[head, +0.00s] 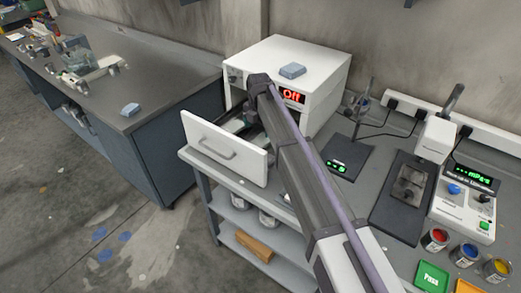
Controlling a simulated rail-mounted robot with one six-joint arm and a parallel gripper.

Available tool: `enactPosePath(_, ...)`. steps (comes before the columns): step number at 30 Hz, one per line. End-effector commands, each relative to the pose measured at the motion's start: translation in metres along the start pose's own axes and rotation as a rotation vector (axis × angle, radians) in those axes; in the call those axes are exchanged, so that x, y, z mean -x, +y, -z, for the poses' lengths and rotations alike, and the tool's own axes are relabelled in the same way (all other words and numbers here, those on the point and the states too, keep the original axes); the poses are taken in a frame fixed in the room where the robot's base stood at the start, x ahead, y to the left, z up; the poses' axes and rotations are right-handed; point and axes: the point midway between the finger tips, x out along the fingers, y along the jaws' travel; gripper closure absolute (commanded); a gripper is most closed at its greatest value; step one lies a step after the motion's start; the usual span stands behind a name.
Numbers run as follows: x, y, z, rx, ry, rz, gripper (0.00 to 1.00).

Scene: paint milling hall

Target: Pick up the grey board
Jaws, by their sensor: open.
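My arm reaches across to the white oven-like box (300,60), whose drawer, with its white front (225,146), is pulled out. My gripper (247,130) is at the far end of the arm, low over the drawer opening. It is open; its fingers are small and dark against the drawer's dark inside. I cannot make out a grey board for certain. The inside of the drawer is partly hidden by its front and by my arm.
A blue-grey block (292,70) lies on the box, another (130,109) on the left bench. Right of my arm stand a small black scale (345,160), a test stand (405,185), a control unit (462,205) and paint cans (436,240). Open floor lies left.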

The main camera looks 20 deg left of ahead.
Motion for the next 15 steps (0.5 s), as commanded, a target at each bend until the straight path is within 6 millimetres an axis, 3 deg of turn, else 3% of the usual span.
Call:
enactPosePath(1, -0.019, 0.000, 0.000, 0.000, 0.000, 0.000, 0.12)
enactPosePath(7, -0.020, 0.000, 0.000, -0.001, 0.000, 0.000, 0.12)
enactPosePath(15, -0.070, -0.002, -0.002, -0.001, 0.000, 0.000, 0.12)
